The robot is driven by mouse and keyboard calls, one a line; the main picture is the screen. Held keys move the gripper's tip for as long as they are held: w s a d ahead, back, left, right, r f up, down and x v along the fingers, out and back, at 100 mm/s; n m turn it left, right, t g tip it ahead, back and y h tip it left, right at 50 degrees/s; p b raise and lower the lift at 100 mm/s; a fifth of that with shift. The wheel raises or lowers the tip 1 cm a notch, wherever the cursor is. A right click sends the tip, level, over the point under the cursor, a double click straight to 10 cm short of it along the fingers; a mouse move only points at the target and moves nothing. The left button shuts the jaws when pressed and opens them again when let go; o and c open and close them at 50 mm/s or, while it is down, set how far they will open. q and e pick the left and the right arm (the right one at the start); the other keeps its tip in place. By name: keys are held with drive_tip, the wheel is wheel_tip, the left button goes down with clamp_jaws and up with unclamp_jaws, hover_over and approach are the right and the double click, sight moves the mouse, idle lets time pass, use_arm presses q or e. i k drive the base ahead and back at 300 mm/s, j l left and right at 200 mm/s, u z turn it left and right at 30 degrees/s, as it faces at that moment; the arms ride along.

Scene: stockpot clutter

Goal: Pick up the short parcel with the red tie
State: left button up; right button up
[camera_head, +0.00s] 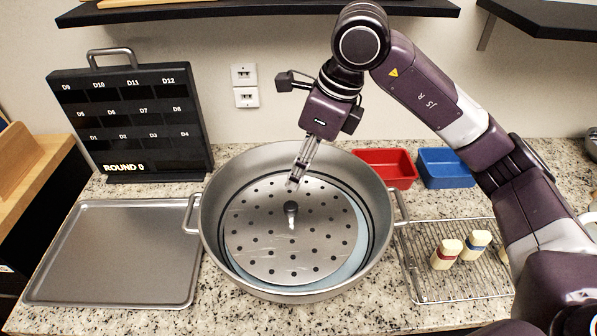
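A cream parcel with a red tie (446,254) stands on the wire rack (425,285) at the right. A cream parcel with a blue tie (475,246) stands close behind it to the right. The two look similar in height. Another cream thing (503,256) shows partly behind my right arm; its tie is hidden. My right gripper (293,183) points down over the back of the large pot, well left of the parcels. Its fingers look close together and I see nothing held, but the angle hides the gap. My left gripper is out of view.
A red bin (385,180) and a blue bin (446,182) stand behind the rack. A bare metal tray (115,250) lies left, before a black board (130,150).

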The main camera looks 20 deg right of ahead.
sight(444, 256)
drive_tip(key=k, duration=1.5)
